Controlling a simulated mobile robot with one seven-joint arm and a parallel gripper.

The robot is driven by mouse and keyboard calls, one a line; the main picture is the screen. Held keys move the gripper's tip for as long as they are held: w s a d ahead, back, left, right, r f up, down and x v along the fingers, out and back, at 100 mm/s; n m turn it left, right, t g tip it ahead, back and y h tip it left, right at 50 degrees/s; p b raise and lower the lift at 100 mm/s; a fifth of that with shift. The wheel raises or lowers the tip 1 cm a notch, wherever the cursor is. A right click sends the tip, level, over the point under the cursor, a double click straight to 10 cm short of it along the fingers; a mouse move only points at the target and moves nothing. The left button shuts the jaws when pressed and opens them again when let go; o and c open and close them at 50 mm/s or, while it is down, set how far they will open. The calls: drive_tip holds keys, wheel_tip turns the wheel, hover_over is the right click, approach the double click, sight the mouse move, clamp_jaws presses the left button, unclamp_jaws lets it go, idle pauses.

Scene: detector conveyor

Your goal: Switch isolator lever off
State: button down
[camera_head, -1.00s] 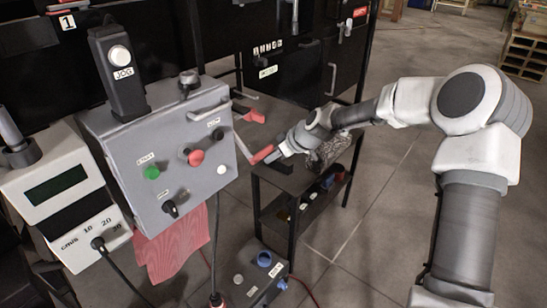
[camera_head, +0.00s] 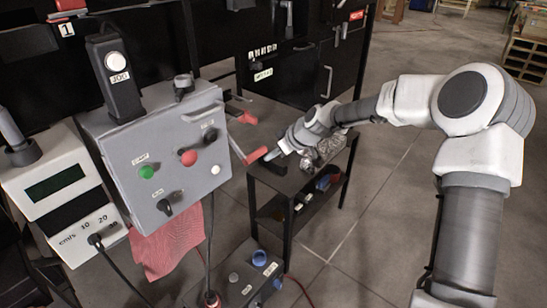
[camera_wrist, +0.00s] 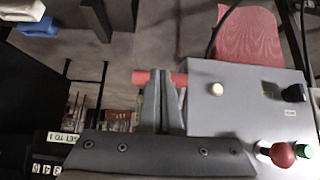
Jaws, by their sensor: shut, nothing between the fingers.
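The isolator lever (camera_head: 257,155) has a red grip on a thin arm at the right side of the grey control box (camera_head: 183,131). The arm slopes down to the right, with the grip at its lower end. My gripper (camera_head: 273,158) is beside the grip's right end; I cannot tell whether it touches. In the wrist view my gripper's fingers (camera_wrist: 164,82) are together with nothing between them. The red grip (camera_wrist: 142,77) shows behind them there, partly hidden, next to the box.
A small dark table (camera_head: 268,178) stands under my gripper, with a shiny wrapped object (camera_head: 328,147) on it. Another red handle (camera_head: 243,118) is just behind the lever. Black cabinets stand behind. A red cloth (camera_head: 168,245) hangs below the box.

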drive_tip(key=s+d+p, duration=0.2)
drive_tip(key=s+d, duration=0.4)
drive_tip(key=d, duration=0.2)
drive_tip(key=shift+s, duration=0.2)
idle(0.3)
